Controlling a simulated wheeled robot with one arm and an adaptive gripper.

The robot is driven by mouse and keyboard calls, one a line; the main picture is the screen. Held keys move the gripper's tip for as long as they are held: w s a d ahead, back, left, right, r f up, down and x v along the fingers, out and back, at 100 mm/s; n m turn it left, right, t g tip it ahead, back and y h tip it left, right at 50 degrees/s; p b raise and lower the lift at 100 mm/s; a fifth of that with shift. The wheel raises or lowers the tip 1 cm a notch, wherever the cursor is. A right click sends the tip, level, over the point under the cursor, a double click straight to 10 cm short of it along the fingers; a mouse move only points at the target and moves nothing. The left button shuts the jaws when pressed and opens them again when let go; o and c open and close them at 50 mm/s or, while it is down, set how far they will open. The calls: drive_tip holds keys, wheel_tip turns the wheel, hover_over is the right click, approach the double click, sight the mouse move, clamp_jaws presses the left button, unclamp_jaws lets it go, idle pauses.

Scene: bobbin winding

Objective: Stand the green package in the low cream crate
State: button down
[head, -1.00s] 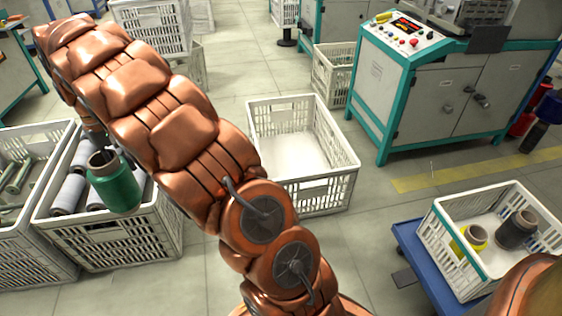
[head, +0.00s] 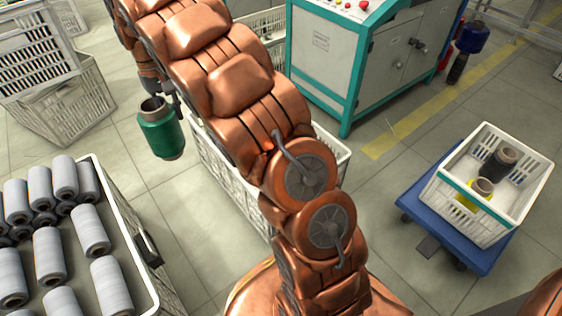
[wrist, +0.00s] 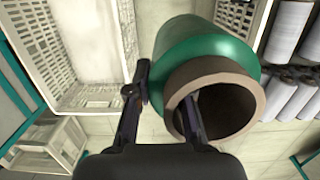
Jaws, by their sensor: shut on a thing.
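The green package (head: 162,130) is a green spool on a brown tube, roughly upright and a little tilted, held in the air left of the arm. My gripper (wrist: 165,105) is shut on the tube's wall at its open end, one finger inside the bore and one outside. In the wrist view the package (wrist: 207,48) fills the upper middle. A cream crate (head: 223,172) stands on the floor just right of the package, largely hidden behind my arm. In the wrist view this crate (wrist: 60,50) lies to the left, its visible floor bare. The package is outside it.
A crate of grey bobbins (head: 142,240) stands at lower left. Another cream crate (head: 462,203) on a blue dolly (head: 412,207) at right holds a yellow and a dark spool. Stacked crates (head: 62,105) stand at upper left. A teal-edged machine cabinet (head: 350,60) is behind.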

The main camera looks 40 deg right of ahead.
drive_tip(key=w+d+f+m+t+y+p, duration=0.1)
drive_tip(key=d+f+m+p, duration=0.1)
drive_tip(key=d+f+m, duration=1.5)
drive_tip(key=s+d+f+m+t, duration=0.1)
drive_tip(key=s+d+f+m, duration=0.55)
drive_tip(key=d+f, duration=0.25)
drive_tip(key=s+d+f+m+t, duration=0.1)
drive_tip(key=s+d+f+m, duration=0.55)
drive_tip(key=d+f, duration=0.3)
wheel_tip(320, 180, down, 9)
drive_tip(key=b, duration=0.2)
drive_tip(key=shift+w, duration=0.35)
drive_tip(key=shift+d+f, duration=0.1)
drive_tip(key=shift+f, duration=0.05)
drive_tip(key=c, duration=1.1)
unclamp_jaws()
drive_tip(key=shift+o, duration=0.2)
